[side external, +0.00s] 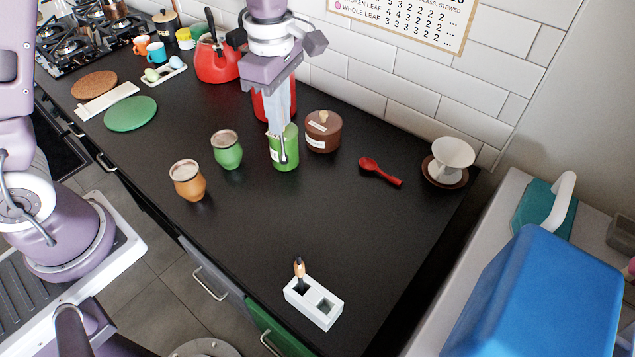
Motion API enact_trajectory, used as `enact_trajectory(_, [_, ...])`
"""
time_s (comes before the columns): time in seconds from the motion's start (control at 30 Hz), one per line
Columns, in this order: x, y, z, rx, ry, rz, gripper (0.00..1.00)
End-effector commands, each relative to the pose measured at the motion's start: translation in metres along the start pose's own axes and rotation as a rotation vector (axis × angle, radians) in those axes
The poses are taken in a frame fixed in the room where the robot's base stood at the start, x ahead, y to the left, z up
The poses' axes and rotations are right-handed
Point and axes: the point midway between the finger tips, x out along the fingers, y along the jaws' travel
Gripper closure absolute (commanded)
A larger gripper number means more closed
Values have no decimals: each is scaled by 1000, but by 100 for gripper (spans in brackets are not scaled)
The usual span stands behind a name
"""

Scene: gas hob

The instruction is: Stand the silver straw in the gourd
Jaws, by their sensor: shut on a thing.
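My gripper (279,127) is above the middle of the counter, pointing down, in front of a green canister. It is shut on the silver straw (282,150), which hangs roughly upright with its wider end low, seen against the canister. How its tip stands in height over the counter is hard to tell. Two gourds stand upright to the left of the straw: a green gourd (228,152) with a silvery rim, and an orange-brown gourd (187,182) nearer the front edge. The straw is apart from both. The insides of the gourds can barely be seen.
The green canister (290,160), a red canister (261,105) and a brown lidded pot (323,136) stand close around my gripper. A red spoon (380,171) lies to the right. A white two-slot holder (326,316) stands in front. The counter between is clear.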

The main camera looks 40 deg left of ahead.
Motion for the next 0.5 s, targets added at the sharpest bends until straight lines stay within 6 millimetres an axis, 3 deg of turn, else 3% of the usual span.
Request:
enact_trajectory(0.03, [-2,14,-31,-98,-1,1,100])
enact_trajectory(0.1, [-5,28,-71,-221,-1,1,100])
enact_trajectory(0.23, [-9,40,-133,-407,-1,0,100])
enact_trajectory(0.33, [-11,42,-164,-497,-2,-1,100])
enact_trajectory(0.5, [-10,41,-183,-553,-2,-1,100])
